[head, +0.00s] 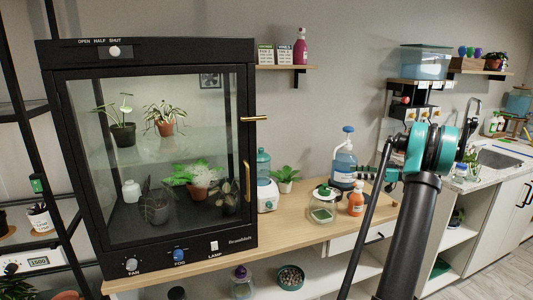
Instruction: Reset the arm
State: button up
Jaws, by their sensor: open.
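My arm rises from the bottom right as a dark tube (408,245) to a black joint with a teal ring (446,148). My gripper (372,173) shows small and partly hidden just left of that joint, over the right part of the wooden bench (300,228). It is open, and I see nothing held in it. In the picture it lies beside the blue pump bottle (344,165) and above the orange bottle (356,200). I cannot tell how far it is from them.
A black glass-fronted cabinet (246,85) with several potted plants stands at left, its door seemingly shut. A lidded jar (322,212), a small plant (285,178) and a white and teal appliance (266,192) stand on the bench. A sink counter (490,180) is at right.

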jog(key=s+a+f+m+g+h, duration=0.1)
jog(key=s+a+f+m+h, duration=0.25)
jog(key=s+a, duration=0.4)
jog(key=s+a+f+m+h, duration=0.2)
jog(key=s+a+m+h, duration=0.25)
jog(key=a, duration=0.65)
jog(key=s+f+m+h, duration=0.3)
jog(key=s+f, duration=0.3)
jog(key=s, duration=0.7)
jog(key=s+f+m+t+h, duration=0.1)
jog(key=s+f+m+h, duration=0.2)
jog(key=s, duration=0.9)
notch_tip(320, 180, down, 4)
jog(key=h, duration=0.2)
jog(key=shift+s+d+r+h, duration=0.15)
jog(key=shift+s+r+h, duration=0.1)
jog(key=shift+s+h, duration=0.15)
